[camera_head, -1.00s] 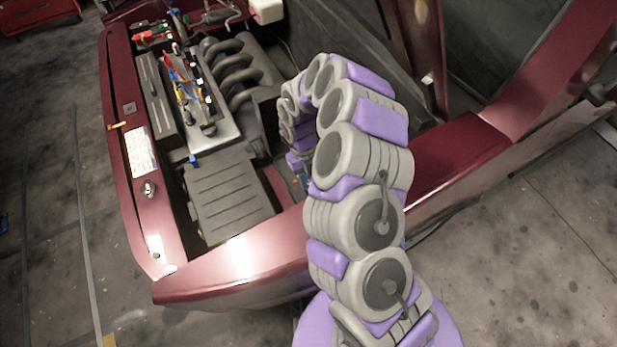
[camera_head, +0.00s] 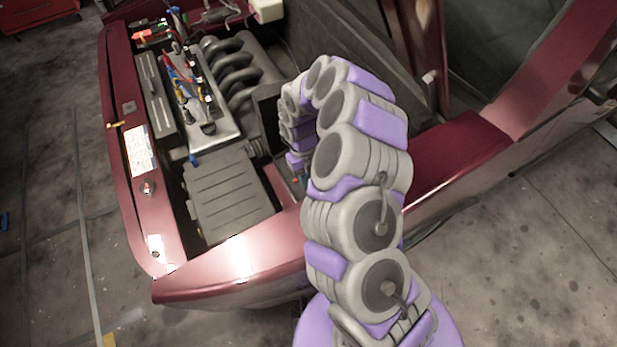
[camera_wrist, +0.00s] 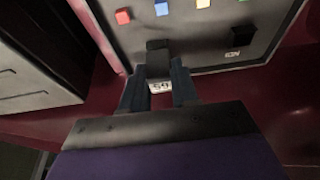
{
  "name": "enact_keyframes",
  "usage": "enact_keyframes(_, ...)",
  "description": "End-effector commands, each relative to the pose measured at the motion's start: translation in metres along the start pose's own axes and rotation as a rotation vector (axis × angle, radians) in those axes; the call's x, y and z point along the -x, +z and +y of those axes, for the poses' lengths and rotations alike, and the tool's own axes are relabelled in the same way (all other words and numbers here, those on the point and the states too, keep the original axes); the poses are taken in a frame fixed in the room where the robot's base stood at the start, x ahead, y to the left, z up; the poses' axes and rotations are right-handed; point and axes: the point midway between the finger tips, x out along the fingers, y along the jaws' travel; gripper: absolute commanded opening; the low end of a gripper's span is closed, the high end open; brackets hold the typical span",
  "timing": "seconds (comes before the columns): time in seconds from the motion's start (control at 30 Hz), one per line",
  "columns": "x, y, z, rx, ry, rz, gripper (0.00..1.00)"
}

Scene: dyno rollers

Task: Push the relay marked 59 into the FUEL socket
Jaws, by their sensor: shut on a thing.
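My gripper (camera_wrist: 158,84) is shut on a black relay (camera_wrist: 157,60) in the wrist view. A white label on the relay reads 59, seen upside down. The relay's far end is against or just above a grey fuse panel (camera_wrist: 200,38); I cannot tell whether it touches or is seated. No FUEL marking is readable, and the socket under the relay is hidden. In the head view my arm curves down into the engine bay, and the gripper's fingers and the relay are hidden.
Another black block (camera_wrist: 243,36) stands right of the relay, beside a small upside-down marking. A ribbed dark cover (camera_wrist: 35,65) is at left. Dark red bodywork (camera_head: 240,262) borders the bay.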

Motion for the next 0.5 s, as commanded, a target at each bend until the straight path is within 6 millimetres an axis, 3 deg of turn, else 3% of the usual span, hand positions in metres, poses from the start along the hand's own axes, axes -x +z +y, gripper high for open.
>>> enact_keyframes(0.4, -0.0067, 0.0019, 0.0000, 0.000, 0.001, 0.000, 0.00)
enact_keyframes(0.43, -0.0064, 0.0019, 0.0000, 0.000, 0.000, 0.000, 0.31)
enact_keyframes(0.5, -0.0061, 0.0017, 0.0000, 0.000, 0.000, 0.000, 0.38)
